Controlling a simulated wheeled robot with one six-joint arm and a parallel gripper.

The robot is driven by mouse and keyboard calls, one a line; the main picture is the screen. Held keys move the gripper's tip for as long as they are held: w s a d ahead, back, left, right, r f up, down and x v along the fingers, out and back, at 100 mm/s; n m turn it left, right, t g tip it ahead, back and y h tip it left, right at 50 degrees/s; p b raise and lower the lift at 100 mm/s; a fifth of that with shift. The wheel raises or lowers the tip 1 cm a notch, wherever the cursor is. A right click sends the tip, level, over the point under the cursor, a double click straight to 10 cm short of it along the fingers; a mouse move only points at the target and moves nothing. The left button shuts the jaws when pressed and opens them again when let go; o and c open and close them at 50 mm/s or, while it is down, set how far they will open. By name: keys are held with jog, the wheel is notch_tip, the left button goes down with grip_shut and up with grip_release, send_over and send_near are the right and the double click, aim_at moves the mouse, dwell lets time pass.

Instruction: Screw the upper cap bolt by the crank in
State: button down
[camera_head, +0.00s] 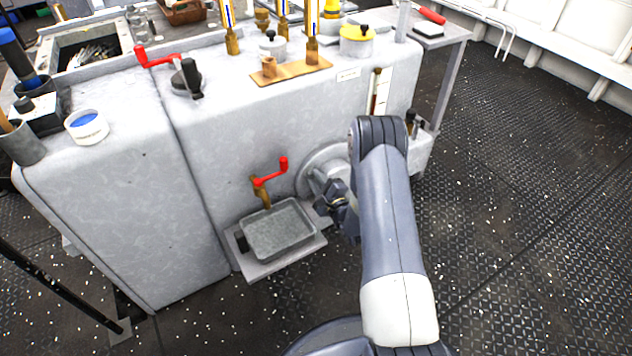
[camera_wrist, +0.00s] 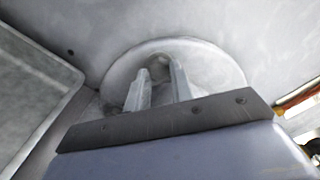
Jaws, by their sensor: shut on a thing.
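The round grey cap (camera_head: 306,172) sits on the front wall of the grey machine block, right of the red-handled crank (camera_head: 270,174). My gripper (camera_head: 322,190) is at the cap's face, and my arm covers the cap's right part. In the wrist view the cap (camera_wrist: 218,64) is a pale disc behind my gripper (camera_wrist: 158,82). The two fingers are close together, shut on a small grey piece, the upper cap bolt (camera_wrist: 158,66). Most of the bolt is hidden between the fingers, so its depth in the cap cannot be told.
A grey metal tray (camera_head: 279,231) stands on a ledge below the crank, close left of my gripper. A second red crank (camera_head: 160,58) and several pots stand on the block's top. A small side table (camera_head: 445,40) is at the back right. The floor on the right is clear.

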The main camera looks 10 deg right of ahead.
jog(key=m+b, duration=0.1)
jog(key=m, duration=0.3)
jog(key=shift+f+b, duration=0.1)
jog(key=shift+b, duration=0.2)
jog(key=shift+m+b, duration=0.4)
jog(key=shift+m, duration=1.6)
jog(key=c, duration=1.2)
grip_release()
jog(key=p+v, duration=0.2)
jog(key=v, duration=0.9)
jog(key=shift+p, duration=0.35)
jog(key=shift+a, duration=0.1)
